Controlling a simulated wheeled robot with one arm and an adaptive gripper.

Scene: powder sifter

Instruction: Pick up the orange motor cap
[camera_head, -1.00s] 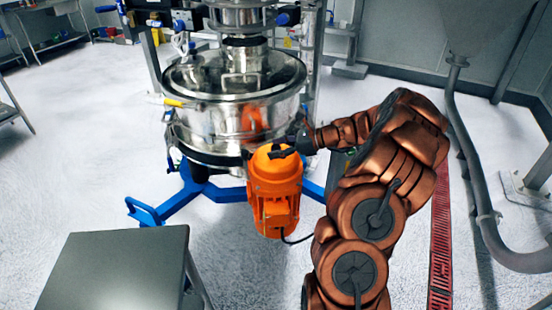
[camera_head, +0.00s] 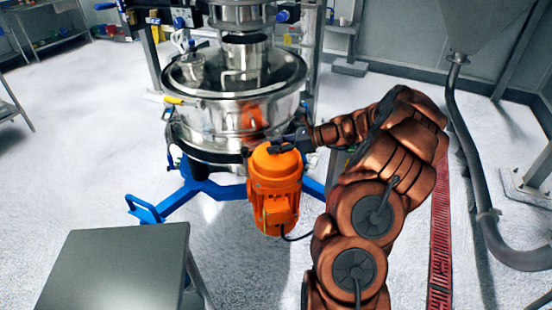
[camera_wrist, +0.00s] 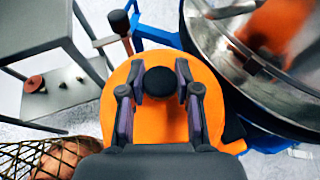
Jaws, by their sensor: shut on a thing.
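The orange motor cap (camera_head: 276,163) is the rounded orange top of the upright orange motor (camera_head: 274,205), beside the steel sifter. In the wrist view the cap (camera_wrist: 119,80) is a wide orange disc with a round black knob (camera_wrist: 160,81) at its middle. My gripper (camera_wrist: 161,88) is over the cap, with its two fingers shut on the black knob from both sides. In the head view my gripper (camera_head: 282,147) is a small dark shape at the cap's top. The cap appears seated on the motor; any gap below it cannot be told.
The steel sifter (camera_head: 232,130) stands close behind the motor, on a blue frame (camera_head: 180,203). A grey table (camera_head: 115,262) is at front left; small parts lie on its lower shelf (camera_wrist: 62,90) in the wrist view. A grey pipe (camera_head: 470,160) runs at the right.

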